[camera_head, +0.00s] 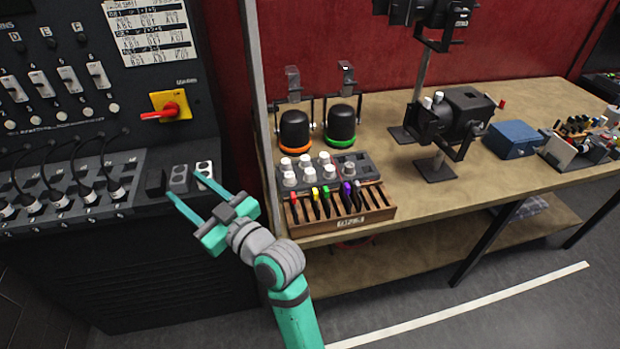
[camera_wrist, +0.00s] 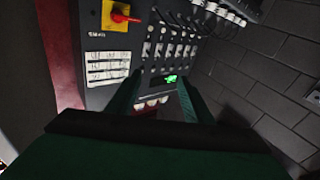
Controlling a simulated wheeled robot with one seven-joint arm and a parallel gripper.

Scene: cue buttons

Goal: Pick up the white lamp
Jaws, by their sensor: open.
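My gripper (camera_head: 186,186) is open and empty, with its teal fingers over the front edge of the black control desk. They also show in the wrist view (camera_wrist: 158,85), apart, with the black panel behind them. No single thing is plainly the white lamp. Several small white-topped pieces stand in a dark grey tray (camera_head: 356,178) on the bench; one of them is a white piece (camera_head: 325,158) in the back row. The tray is to the right of my gripper, well apart from it. A small white-faced block (camera_head: 204,171) on the desk edge is close to my fingertips.
A wooden rack (camera_head: 346,222) with coloured-handled pieces stands in front of the tray. Two black domes (camera_head: 295,130) stand behind it. A black stage light (camera_head: 462,112) and a blue box (camera_head: 512,138) are farther right. A grey post (camera_head: 259,110) stands between desk and bench. A red switch (camera_head: 170,108) is on the panel.

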